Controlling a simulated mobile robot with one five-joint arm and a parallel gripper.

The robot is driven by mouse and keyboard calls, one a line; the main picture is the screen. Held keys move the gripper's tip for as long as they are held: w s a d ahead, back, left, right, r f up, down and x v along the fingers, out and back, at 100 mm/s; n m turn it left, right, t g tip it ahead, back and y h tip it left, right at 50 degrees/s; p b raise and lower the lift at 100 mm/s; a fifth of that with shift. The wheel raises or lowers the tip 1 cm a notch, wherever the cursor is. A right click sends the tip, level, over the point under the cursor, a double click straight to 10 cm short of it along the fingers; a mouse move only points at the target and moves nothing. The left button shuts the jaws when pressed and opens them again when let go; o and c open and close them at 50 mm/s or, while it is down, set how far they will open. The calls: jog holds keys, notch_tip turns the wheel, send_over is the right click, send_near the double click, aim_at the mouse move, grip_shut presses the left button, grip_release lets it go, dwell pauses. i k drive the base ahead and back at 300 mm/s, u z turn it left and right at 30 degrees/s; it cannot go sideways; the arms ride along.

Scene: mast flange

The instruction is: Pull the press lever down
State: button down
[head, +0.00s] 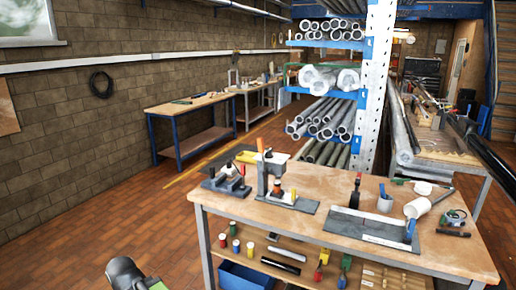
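A small upright press (264,175) stands on a dark base plate near the left end of the wooden workbench (320,218). A lever with an orange grip (260,145) stands up at its top, pointing upward. An orange and black piece stands on the same base, in front of the column. A dark rounded part with a green patch shows at the bottom edge, left of the bench; it looks like part of my arm. No gripper fingers show, and nothing of mine touches the press.
A smaller clamp-like tool (226,180) stands left of the press. A grey plate tool (372,228) with a blue handle, a mug (385,203) and a white cylinder (417,208) lie to the right. A pipe rack (372,90) rises behind. Brick floor at left is clear.

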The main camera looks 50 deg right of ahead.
aim_at(260, 145)
jog(key=z, duration=0.1)
jog(key=i, duration=1)
jog(key=u, duration=0.05)
